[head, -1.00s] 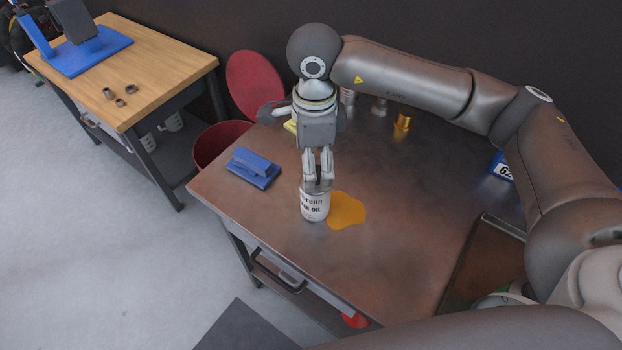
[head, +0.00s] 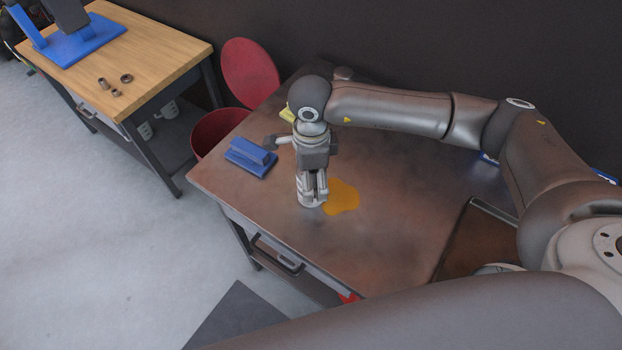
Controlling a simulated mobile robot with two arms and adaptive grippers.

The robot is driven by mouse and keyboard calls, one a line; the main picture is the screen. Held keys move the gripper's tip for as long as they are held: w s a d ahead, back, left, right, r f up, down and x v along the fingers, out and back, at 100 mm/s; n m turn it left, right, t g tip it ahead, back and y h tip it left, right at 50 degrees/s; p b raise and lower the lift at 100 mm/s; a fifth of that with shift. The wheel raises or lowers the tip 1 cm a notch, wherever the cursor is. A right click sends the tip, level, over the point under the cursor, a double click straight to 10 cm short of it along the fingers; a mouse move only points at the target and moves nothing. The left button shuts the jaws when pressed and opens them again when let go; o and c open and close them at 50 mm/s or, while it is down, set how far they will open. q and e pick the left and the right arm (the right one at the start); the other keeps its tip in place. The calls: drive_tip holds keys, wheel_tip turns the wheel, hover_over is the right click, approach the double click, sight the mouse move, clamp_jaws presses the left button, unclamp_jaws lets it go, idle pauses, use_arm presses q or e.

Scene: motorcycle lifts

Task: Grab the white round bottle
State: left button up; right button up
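The white round bottle (head: 309,202) stands upright on the brown metal table (head: 250,215), at the left edge of an orange puddle. Only its lower part shows; the gripper hides the rest. My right gripper (head: 313,192) points straight down over the bottle, with its fingers low along the bottle's body. The frames do not show whether the fingers press on it. My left gripper is not in the head view.
The orange puddle (head: 342,197) lies right of the bottle. A blue stand-like object (head: 250,157) sits at the table's left. A dark tray (head: 478,238) lies at the right. A red bin (head: 217,131) stands behind. A wooden table (head: 150,60) is at the back left.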

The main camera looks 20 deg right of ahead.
drive_tip(key=c, duration=1.2)
drive_tip(key=shift+c, duration=0.4)
drive_tip(key=shift+r, duration=0.15)
